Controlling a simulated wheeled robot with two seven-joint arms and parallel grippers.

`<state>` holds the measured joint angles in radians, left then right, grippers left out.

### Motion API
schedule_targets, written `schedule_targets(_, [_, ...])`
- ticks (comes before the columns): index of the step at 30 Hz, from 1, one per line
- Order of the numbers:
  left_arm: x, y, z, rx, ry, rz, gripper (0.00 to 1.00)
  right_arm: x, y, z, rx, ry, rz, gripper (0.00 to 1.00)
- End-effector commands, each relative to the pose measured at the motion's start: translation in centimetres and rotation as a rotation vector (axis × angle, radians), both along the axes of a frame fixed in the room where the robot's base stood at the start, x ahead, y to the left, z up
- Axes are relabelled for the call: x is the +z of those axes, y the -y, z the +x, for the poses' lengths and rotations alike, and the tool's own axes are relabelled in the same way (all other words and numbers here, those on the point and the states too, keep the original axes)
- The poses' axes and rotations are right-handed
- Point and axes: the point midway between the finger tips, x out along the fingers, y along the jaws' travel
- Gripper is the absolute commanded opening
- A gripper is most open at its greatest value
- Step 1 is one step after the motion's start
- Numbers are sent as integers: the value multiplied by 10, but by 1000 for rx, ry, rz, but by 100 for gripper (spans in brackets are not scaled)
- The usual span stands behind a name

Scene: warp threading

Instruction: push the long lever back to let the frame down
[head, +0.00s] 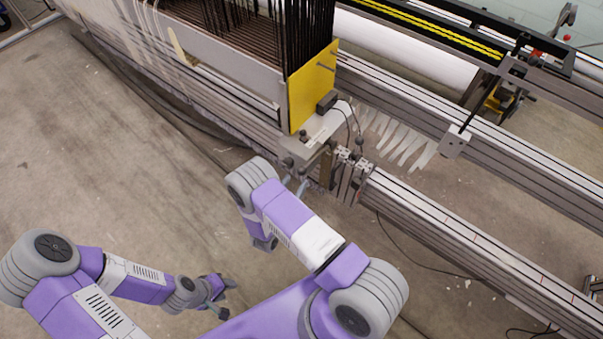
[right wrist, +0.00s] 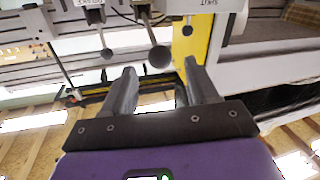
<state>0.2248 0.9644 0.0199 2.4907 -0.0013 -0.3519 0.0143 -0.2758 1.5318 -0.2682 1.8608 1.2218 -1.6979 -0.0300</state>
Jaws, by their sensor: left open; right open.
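In the right wrist view, a lever with a large dark round knob (right wrist: 159,57) points toward me. It looks like the long lever. My right gripper (right wrist: 160,76) is open, and the knob appears between its two fingertips; I cannot tell whether they touch it. Smaller dark knobs show to its left (right wrist: 106,54) and right (right wrist: 187,30). In the head view my right gripper (head: 295,187) is mostly hidden by its arm, close to the machine's corner below the yellow plate (head: 312,90). My left gripper (head: 224,298) is open and empty, low over the floor.
The loom's frame with dark vertical wires (head: 255,35) stands above the corner. A long metal beam (head: 450,226) runs right. A black box (head: 327,102) with cables sits beside the yellow plate. The concrete floor (head: 100,165) at left is clear.

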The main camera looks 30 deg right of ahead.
Motion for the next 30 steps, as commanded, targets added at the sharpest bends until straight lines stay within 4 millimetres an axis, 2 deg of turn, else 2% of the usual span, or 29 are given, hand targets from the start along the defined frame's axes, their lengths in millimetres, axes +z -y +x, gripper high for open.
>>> schedule_targets(6, [-10, 0, 0, 0, 0, 0, 43, -1, 30, 20, -3, 1, 2, 59])
schedule_targets(10, [-14, 0, 0, 0, 0, 0, 43, -1, 43, 29, -2, -1, 3, 59])
schedule_targets(21, [-15, 0, 0, 0, 0, 0, 43, 0, 49, 34, 0, -2, 3, 59])
schedule_targets(23, [-15, 0, 0, 0, 0, 0, 43, 0, 49, 34, 0, -2, 3, 52])
schedule_targets(30, [-15, 0, 0, 0, 0, 0, 43, 0, 49, 34, 0, -3, 4, 16])
